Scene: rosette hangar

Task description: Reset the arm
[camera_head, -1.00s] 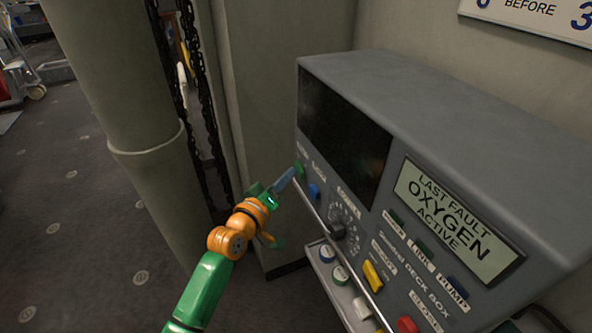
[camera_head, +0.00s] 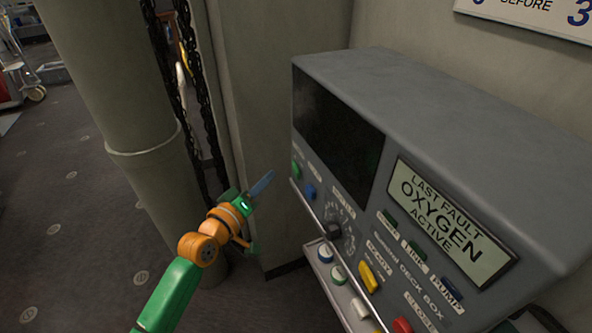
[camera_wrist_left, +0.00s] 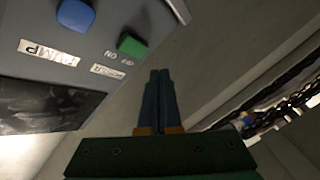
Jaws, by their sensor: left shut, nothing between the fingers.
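My left gripper (camera_head: 262,183) is shut and empty, in the air just left of the grey control box (camera_head: 440,130). Its blue fingers lie together, pointing up and right, and they also show closed in the left wrist view (camera_wrist_left: 158,95). The green button (camera_head: 296,170) and the blue button (camera_head: 310,192) on the box's left side are to the right of the fingertips, with a gap between. In the left wrist view the green button (camera_wrist_left: 132,45) is up and left of the fingers. My right gripper is not in view.
The box carries a dark screen (camera_head: 335,125), a display reading "LAST FAULT OXYGEN ACTIVE" (camera_head: 448,215), a knob (camera_head: 334,231), a yellow switch (camera_head: 368,277) and a metal rail (camera_head: 315,215). A thick pillar (camera_head: 105,90) and black chains (camera_head: 190,100) stand behind my arm. Open floor (camera_head: 60,200) lies left.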

